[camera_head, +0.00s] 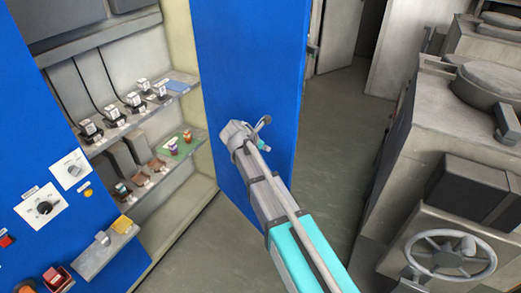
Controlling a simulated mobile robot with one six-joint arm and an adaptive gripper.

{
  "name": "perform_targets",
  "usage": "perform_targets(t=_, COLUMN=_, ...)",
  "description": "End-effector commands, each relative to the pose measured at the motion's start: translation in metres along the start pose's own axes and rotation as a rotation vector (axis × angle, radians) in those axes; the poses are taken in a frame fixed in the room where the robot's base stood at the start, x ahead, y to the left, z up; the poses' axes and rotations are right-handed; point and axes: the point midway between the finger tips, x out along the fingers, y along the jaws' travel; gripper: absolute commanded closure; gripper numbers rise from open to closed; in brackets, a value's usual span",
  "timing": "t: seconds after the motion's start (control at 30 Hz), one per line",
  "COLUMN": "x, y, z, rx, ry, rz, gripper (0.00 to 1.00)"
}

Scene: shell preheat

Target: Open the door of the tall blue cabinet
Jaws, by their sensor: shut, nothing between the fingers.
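The tall blue cabinet (40,150) stands at the left, and its inside shows with shelves. Its blue door (245,75) is swung open, standing out from the cabinet's right side. My gripper (264,132) is at the end of my arm, in front of the door's lower middle in the picture. The gripper is small here and partly hidden by the arm; it looks shut and empty. I cannot tell whether it touches the door.
The cabinet's upper shelf (135,122) holds several black devices, and the lower shelf holds small jars. A grey machine with a handwheel (450,253) stands at the right. Bare floor (335,125) lies between the door and the machine.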

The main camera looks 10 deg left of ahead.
Motion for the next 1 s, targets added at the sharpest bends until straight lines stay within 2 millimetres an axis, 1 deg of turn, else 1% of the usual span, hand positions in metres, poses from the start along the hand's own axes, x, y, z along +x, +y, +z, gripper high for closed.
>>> perform_targets(t=0.03, x=0.009, y=0.001, z=-0.003, rx=0.001, ry=0.0, rz=0.0, gripper=1.0)
perform_targets(t=0.5, x=0.059, y=0.0, z=-0.002, rx=0.002, ry=0.0, rz=-0.001, gripper=1.0)
perform_targets(t=0.6, x=0.066, y=0.001, z=0.012, rx=0.003, ry=0.001, rz=-0.001, gripper=1.0)
perform_targets(t=0.7, x=0.073, y=0.0, z=0.02, rx=0.002, ry=0.001, rz=-0.002, gripper=1.0)
perform_targets(t=1.0, x=0.083, y=0.0, z=0.029, rx=0.002, ry=0.001, rz=0.0, gripper=1.0)
